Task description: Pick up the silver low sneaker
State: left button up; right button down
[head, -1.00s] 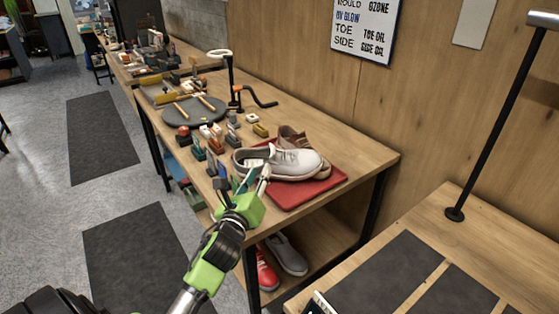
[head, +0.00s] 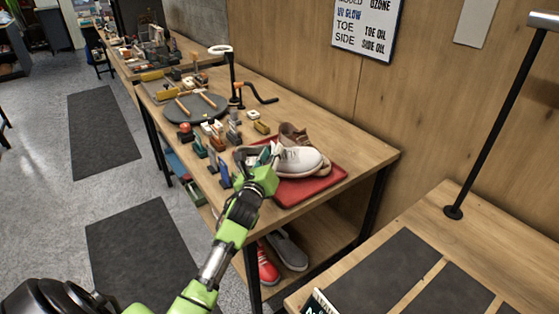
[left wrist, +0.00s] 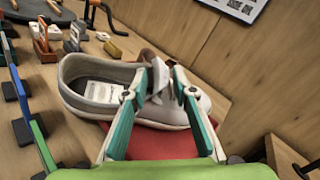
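The silver low sneaker (head: 298,160) is a pale grey-white shoe lying on the red tray (head: 310,187) on the wooden bench, toe to the right. In the left wrist view the sneaker (left wrist: 88,85) shows its open collar and pale insole. My left gripper (head: 265,158) is at the sneaker's near side, over its middle. In the left wrist view my left gripper (left wrist: 163,82) has its two teal fingers apart, with the lace area in front of and between the tips. I cannot tell whether the fingers touch the shoe. My right gripper is not in view.
A brown shoe (head: 290,134) lies just behind the sneaker on the tray. Several brushes and small blocks stand left of it. A round dark mat (head: 196,107) holds wooden-handled tools. Red (head: 266,268) and grey (head: 288,250) shoes sit on the lower shelf.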

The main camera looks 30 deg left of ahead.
pick_arm(q)
grip_shut()
jog(key=shift+r, duration=0.1)
jog(key=shift+r, duration=0.1)
